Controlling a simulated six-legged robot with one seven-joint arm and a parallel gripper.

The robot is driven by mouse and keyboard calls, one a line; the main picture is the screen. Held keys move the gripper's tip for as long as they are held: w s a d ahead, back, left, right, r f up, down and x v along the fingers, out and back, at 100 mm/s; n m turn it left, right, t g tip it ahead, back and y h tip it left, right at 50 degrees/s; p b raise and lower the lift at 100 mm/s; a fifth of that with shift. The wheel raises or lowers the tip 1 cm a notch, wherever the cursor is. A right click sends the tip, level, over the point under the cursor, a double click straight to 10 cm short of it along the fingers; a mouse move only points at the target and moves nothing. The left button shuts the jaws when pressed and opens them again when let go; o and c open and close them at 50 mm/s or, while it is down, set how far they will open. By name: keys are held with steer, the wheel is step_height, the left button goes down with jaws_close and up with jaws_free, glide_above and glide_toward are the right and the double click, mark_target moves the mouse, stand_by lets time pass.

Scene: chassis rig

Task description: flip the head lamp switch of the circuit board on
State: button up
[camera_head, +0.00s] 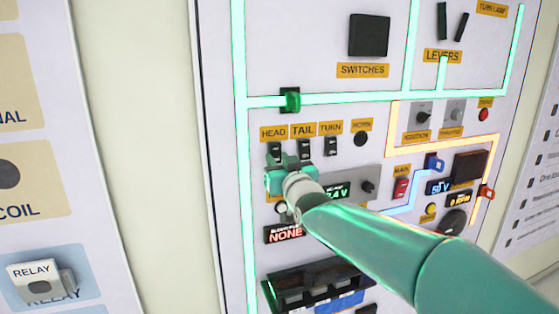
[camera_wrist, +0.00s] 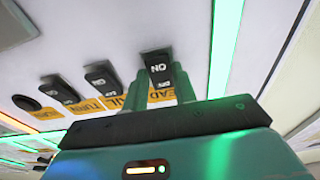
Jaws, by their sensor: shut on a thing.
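The head lamp switch (camera_head: 274,149) is a black rocker under the yellow HEAD label (camera_head: 273,132) on the white circuit board panel. In the wrist view the switch (camera_wrist: 157,64) shows the word ON on its face and sits at the tips of the green fingers. My gripper (camera_head: 288,160) is at the row of switches, over the lower part of the HEAD switch. In the wrist view my gripper (camera_wrist: 166,82) has its two fingers close together, shut on the switch. The fingers hide part of the HEAD label there.
The TAIL switch (camera_head: 304,149) and TURN switch (camera_head: 330,145) stand close to the right, with a round black knob (camera_head: 361,139) beyond. A glowing green line (camera_head: 243,200) runs down the panel's left side. My arm covers part of the lower panel.

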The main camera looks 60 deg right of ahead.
steer(key=shift+w+d+f+t+h, duration=0.1)
steer(key=shift+f+t+h, duration=0.15)
steer(key=shift+t+h, duration=0.55)
steer(key=o, duration=1)
steer(key=shift+s+a+f, duration=0.25)
steer(key=shift+s+a, duration=0.15)
steer(key=shift+s, duration=0.15)
steer(key=v, duration=1.2)
steer(key=shift+a, duration=0.2)
